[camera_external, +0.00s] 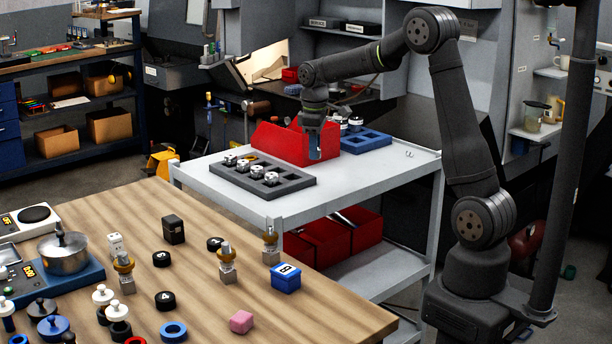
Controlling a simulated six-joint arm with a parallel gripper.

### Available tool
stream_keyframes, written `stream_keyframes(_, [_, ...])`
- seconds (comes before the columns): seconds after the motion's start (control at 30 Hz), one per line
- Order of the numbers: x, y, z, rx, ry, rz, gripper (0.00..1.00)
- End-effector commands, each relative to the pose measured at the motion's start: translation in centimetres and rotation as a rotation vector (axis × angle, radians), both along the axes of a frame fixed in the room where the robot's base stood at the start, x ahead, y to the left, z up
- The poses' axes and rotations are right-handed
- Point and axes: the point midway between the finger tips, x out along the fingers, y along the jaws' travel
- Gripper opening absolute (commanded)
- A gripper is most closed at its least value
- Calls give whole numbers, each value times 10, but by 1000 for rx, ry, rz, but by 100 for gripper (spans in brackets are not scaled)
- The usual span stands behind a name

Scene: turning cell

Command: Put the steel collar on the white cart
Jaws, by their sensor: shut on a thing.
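My gripper (315,155) points down over the white cart (290,207), close in front of the red bin (275,143) and behind the dark grey tray. It is shut on a small piece between its fingers. The piece is mostly hidden by the fingers and too small to make out clearly; I take it to be the steel collar. I cannot tell whether it touches the cart top. The cart's top has bare white surface at its front right.
The dark grey tray (297,186) with several metallic parts and a blue tray (368,138) stand on the cart. A wooden table (210,310) in front carries a pot (63,255), a blue box (286,278), a pink block (241,321) and several small parts.

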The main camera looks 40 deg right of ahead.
Motion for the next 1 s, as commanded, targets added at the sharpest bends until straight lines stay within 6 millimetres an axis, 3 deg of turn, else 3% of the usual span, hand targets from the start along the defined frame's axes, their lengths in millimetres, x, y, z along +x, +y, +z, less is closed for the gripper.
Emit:
stream_keyframes(0.03, [2,-26,1,1,-1,-50,5])
stream_keyframes(0.37, [-12,-168,4,1,0,-335,5])
stream_keyframes(0.7, [-65,-307,8,1,-1,-623,5])
stream_keyframes(0.8, [-83,-339,9,2,0,-694,5])
stream_keyframes(1.0, [-109,-377,10,2,0,-782,5])
